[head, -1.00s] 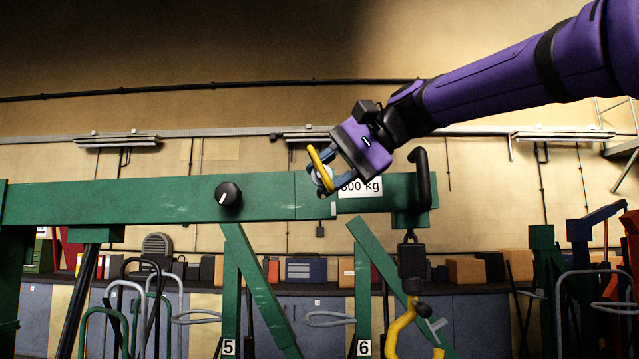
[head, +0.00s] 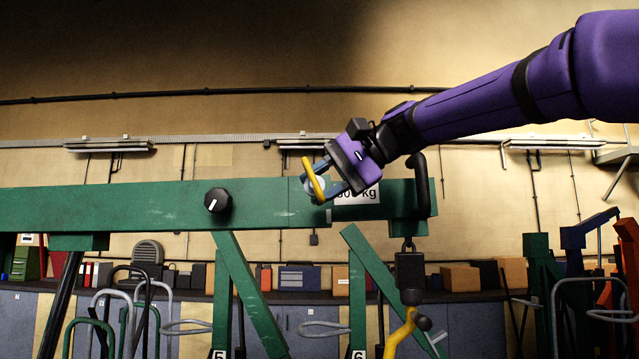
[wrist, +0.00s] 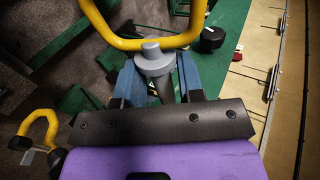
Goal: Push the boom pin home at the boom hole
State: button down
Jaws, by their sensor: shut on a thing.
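The boom pin has a yellow loop handle (head: 313,181) and a grey head and shank, which show in the wrist view (wrist: 152,58). My gripper (head: 326,182) has blue fingers shut on the pin just below its head. In the head view the pin and fingers are in front of the green boom (head: 140,206), left of the white kg label (head: 357,196). The boom hole is not visible; the gripper and pin cover that stretch of boom. I cannot tell whether the pin's tip is in a hole.
A black knob (head: 217,200) sits on the boom to the left. A black bracket (head: 421,186) stands at the boom's right end, with a hanging block and yellow hook (head: 399,331) below. Green legs and a cluttered bench are behind.

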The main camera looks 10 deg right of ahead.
jog(key=shift+w+d, duration=0.2)
jog(key=shift+w, duration=0.65)
jog(key=shift+w+d, duration=0.15)
jog(key=shift+w, duration=0.65)
jog(key=w+d, duration=0.1)
jog(key=w, duration=0.6)
jog(key=shift+w+d, duration=0.2)
dwell(3.2)
jog(key=shift+s, duration=0.2)
jog(key=shift+s+a, duration=0.2)
jog(key=shift+s, duration=0.8)
jog(key=shift+s+a, duration=0.25)
jog(key=shift+s, duration=0.75)
jog(key=shift+s+a, duration=0.2)
jog(key=shift+s, duration=0.8)
